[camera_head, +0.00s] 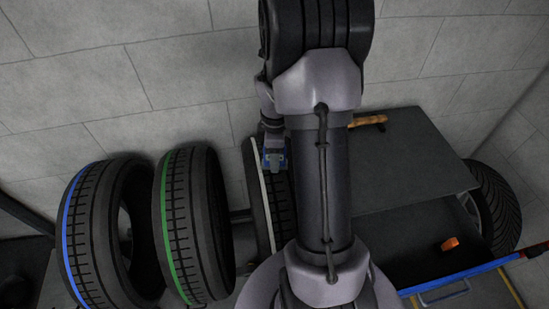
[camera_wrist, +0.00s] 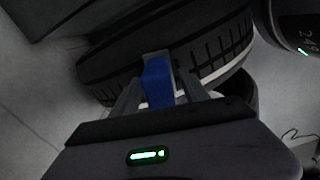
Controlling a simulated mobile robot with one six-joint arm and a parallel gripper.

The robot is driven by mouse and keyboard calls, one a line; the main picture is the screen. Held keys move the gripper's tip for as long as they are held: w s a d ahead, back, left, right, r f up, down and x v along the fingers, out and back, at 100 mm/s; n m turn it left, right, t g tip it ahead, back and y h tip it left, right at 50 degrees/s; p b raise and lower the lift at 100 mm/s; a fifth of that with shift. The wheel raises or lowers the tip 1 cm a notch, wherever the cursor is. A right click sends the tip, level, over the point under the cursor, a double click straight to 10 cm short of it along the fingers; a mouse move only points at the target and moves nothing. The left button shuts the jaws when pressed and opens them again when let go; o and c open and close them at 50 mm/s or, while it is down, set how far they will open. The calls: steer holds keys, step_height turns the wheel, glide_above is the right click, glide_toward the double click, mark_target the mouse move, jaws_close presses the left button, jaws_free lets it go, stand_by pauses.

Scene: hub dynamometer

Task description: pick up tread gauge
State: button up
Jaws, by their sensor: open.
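The tread gauge looks to be the small blue and grey block (camera_wrist: 157,84) at the tread of a tyre (camera_wrist: 212,62) with a white stripe. In the head view the blue block (camera_head: 275,160) shows against the white-striped tyre (camera_head: 284,205). My gripper (camera_wrist: 158,90) is open, with one finger on each side of the block. The fingers hide part of the tyre, and I cannot tell whether they touch the block. In the head view my gripper (camera_head: 273,142) is small and partly hidden by my arm.
A blue-striped tyre (camera_head: 92,235) and a green-striped tyre (camera_head: 193,225) stand at left. At right is a dark cart top (camera_head: 410,165) with an orange-brown item (camera_head: 367,122); below, an open drawer holds an orange item (camera_head: 450,243). Another tyre (camera_head: 497,205) stands beyond. The wall is close behind.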

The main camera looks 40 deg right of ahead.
steer(key=shift+a+r, duration=0.1)
jaws_close()
